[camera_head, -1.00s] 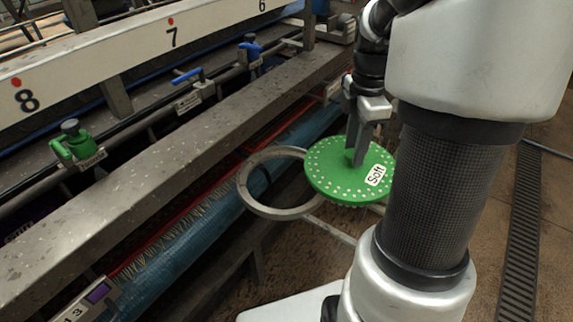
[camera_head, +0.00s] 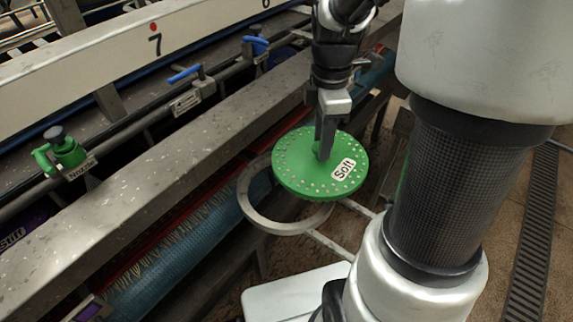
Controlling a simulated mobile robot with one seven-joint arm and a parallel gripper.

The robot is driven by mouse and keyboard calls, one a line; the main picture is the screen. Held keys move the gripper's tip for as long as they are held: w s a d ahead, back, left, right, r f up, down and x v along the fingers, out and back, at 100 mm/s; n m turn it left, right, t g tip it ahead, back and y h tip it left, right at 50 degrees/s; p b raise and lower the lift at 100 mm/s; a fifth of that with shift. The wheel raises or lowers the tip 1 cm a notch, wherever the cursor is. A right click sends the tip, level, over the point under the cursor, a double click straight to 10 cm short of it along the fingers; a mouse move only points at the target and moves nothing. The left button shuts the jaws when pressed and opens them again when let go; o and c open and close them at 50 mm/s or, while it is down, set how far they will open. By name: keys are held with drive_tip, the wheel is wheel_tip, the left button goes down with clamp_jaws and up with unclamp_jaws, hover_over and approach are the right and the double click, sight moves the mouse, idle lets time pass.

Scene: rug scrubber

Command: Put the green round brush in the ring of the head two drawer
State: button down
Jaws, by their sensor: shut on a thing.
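The green round brush (camera_head: 300,183) is a flat disc with white dots and a label reading "Soft". My gripper (camera_head: 323,152) is shut on the small knob at its centre and holds it roughly level. The grey metal ring (camera_head: 250,208) of the drawer sticks out from the machine's side on thin bars. In the picture the brush overlaps the ring's upper right part and hides it. The left and lower rim of the ring show. The brush looks above the ring, but I cannot tell the height of the gap.
A long grey beam (camera_head: 150,178) runs diagonally left of the ring. A blue roller with bristles (camera_head: 185,250) lies below it. A green valve (camera_head: 64,150) and blue-handled valves (camera_head: 187,74) sit behind. A floor grate (camera_head: 530,240) is at the right.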

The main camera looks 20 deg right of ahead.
sight(287, 163)
drive_tip(key=a, duration=0.8)
drive_tip(key=shift+w+f, duration=0.1)
drive_tip(key=shift+f, duration=3.35)
drive_tip(key=shift+f, duration=0.1)
drive_tip(key=shift+f, duration=0.1)
drive_tip(key=c, duration=1.3)
unclamp_jaws()
